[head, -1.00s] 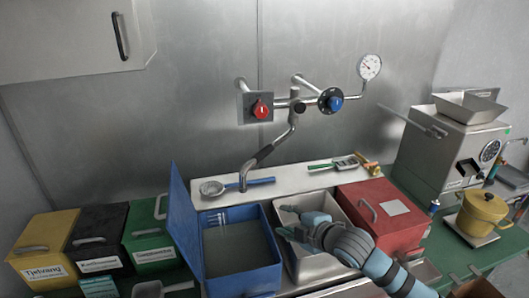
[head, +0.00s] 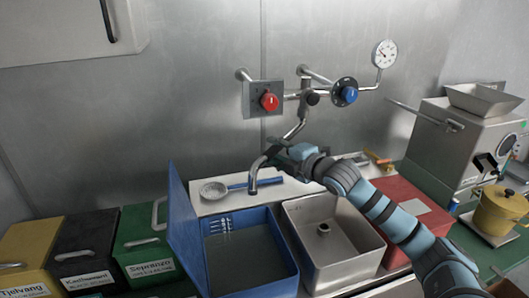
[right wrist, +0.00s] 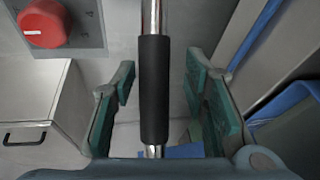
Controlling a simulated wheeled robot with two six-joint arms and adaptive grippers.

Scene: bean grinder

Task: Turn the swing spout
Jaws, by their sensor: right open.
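The swing spout (head: 253,180) is a chrome pipe that comes down from the wall tap and ends over the back edge of the blue basin. My right gripper (head: 274,152) is at the spout's middle stretch and hides part of it in the head view. In the right wrist view, the spout's black sleeve (right wrist: 154,90) stands between the green-padded fingers. The fingers are open, with a gap on both sides of the sleeve. My left gripper is not in view.
Below are the blue basin (head: 292,270), a steel basin (head: 345,262) and a red box (head: 415,210). A strainer (head: 213,190) lies on the ledge beside the spout tip.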

